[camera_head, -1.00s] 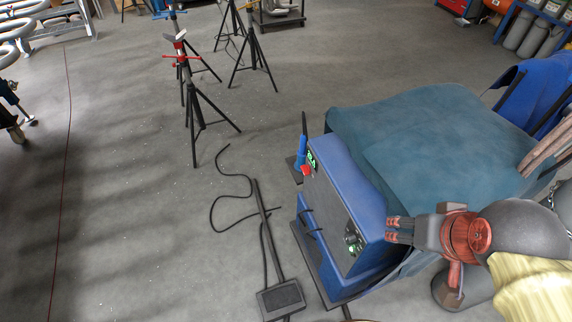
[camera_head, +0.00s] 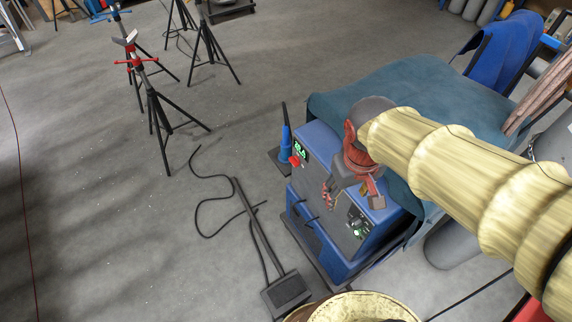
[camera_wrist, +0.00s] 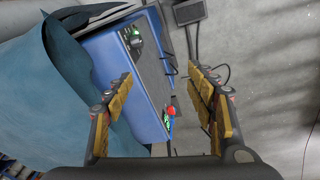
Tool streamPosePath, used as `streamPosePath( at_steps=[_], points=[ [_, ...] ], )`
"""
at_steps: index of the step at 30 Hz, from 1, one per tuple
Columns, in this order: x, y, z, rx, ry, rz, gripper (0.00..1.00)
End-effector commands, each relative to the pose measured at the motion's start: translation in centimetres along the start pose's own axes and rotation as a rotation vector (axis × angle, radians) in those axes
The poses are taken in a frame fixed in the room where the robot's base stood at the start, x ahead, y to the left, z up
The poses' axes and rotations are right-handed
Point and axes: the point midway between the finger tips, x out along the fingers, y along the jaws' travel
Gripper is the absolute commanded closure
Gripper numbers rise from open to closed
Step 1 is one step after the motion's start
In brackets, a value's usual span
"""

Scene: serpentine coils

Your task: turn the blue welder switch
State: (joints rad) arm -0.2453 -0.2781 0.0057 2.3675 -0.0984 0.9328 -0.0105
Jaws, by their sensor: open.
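The blue welder (camera_head: 317,136) stands on the floor, partly covered by a teal cloth. A red switch (camera_head: 294,160) sits at the top left of its front panel, beside a green-lit display (camera_head: 299,147). A dark control with a green light (camera_head: 357,226) is at the panel's lower right. My gripper (camera_head: 330,196) is in front of the panel, between the two controls, and hides part of it. In the wrist view my gripper (camera_wrist: 160,82) is open and empty, and the red switch (camera_wrist: 171,112) shows between the fingers, beyond them. Contact with the panel cannot be told.
A teal cloth (camera_head: 340,101) drapes over the welder's top. A black foot pedal (camera_head: 286,291) and cables lie on the floor before it. Tripod stands (camera_head: 158,110) stand at the upper left. Grey floor (camera_head: 90,200) is clear on the left.

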Motion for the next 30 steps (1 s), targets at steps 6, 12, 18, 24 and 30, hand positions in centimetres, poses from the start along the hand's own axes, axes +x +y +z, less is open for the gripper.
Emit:
streamPosePath(
  at_steps=[6, 12, 18, 24, 30],
  points=[
    [5.0, -1.9, -2.7, -0.167, -0.158, 0.047, 0.44],
    [9.6, -3.4, -5.1, -0.331, -0.288, 0.111, 0.44],
    [14.6, -4.9, -7.3, -0.505, -0.415, 0.193, 0.44],
    [20.0, -6.3, -9.6, -0.69, -0.535, 0.293, 0.44],
    [25.6, -7.6, -11.9, -0.885, -0.649, 0.416, 0.44]
  ],
)
